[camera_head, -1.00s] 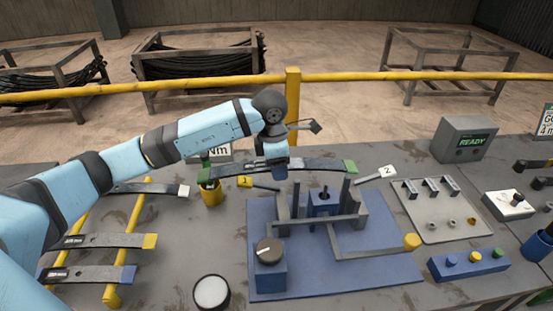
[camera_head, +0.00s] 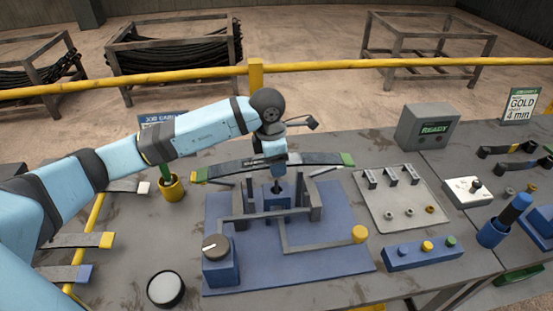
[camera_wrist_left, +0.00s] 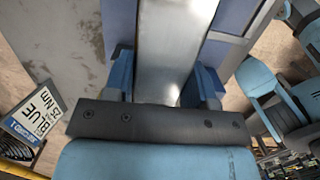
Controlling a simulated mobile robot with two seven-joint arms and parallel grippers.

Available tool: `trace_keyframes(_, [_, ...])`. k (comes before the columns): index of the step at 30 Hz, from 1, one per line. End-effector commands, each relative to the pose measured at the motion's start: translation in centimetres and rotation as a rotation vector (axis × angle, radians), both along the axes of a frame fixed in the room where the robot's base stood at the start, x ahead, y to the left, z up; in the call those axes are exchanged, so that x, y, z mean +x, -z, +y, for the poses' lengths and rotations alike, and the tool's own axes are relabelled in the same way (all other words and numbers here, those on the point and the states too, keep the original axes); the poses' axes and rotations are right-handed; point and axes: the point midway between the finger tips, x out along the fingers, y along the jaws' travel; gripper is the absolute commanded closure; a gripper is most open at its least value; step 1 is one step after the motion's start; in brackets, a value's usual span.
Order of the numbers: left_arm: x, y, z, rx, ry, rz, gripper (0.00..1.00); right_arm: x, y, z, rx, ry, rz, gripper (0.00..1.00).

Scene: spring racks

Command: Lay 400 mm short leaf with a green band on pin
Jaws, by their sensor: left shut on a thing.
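My left gripper (camera_head: 276,160) is shut on a long, dark, slightly curved leaf (camera_head: 318,158) with a green band at its right end (camera_head: 347,159). In the left wrist view the leaf (camera_wrist_left: 167,55) runs between the two blue fingers (camera_wrist_left: 165,82). In the head view the leaf lies crosswise over the back of the blue fixture (camera_head: 325,262). A dark pin (camera_head: 279,186) stands on a small blue block between grey uprights. The gripper and leaf appear above the pin; the gap cannot be judged. My right gripper is out of view.
Other leaves with yellow (camera_head: 106,240) and blue (camera_head: 84,273) ends lie on a rack at left. A yellow cup (camera_head: 172,188) stands near the held leaf's left end. A grey tray (camera_head: 420,226) and a button box (camera_head: 424,254) are at right.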

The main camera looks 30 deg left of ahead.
Motion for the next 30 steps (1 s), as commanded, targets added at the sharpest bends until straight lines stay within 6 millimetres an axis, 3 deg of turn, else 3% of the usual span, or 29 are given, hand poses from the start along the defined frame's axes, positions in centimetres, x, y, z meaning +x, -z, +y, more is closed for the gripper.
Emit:
trace_keyframes(15, [0.1,0.0,0.0,-0.001,0.0,-0.003,0.77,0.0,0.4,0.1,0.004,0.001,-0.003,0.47])
trace_keyframes(30, [0.1,3.8,0.0,-0.001,0.0,-0.002,0.77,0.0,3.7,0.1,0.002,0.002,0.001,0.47])
